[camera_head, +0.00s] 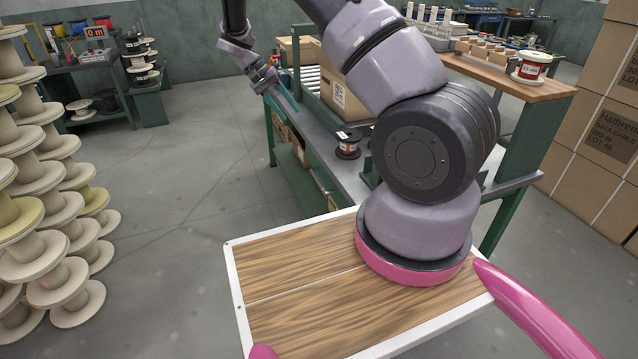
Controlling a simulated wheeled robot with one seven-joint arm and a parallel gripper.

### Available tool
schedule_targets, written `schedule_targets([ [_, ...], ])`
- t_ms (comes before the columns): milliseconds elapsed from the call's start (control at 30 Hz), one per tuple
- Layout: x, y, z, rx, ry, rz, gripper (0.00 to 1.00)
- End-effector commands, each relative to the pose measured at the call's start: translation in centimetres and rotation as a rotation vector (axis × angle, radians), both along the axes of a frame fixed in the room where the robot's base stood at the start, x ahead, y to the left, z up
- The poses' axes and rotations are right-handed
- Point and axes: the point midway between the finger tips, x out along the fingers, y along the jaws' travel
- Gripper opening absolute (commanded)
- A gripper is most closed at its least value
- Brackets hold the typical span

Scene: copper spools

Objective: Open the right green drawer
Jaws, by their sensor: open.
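My gripper (264,80) is at the upper middle left, past the near bench's far-left end in the picture. Its jaws look open and nothing shows between them. No right green drawer can be clearly told in this view. The gripper appears apart from the green block.
A green-framed bench (318,131) with a black spool (348,145) and cardboard box (345,95) stands ahead. Stacked pale spools (50,215) are at left, cartons (600,140) at right. Grey floor (190,180) between spools and bench is clear.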

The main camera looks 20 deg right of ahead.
Motion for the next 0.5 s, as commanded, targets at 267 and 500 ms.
schedule_targets([
  [267,1.5,0.4,-13.5,-0.349,0.096,0.122,0.46],
  [500,0.8,0.4,-23.1,-0.622,0.115,0.268,0.46],
])
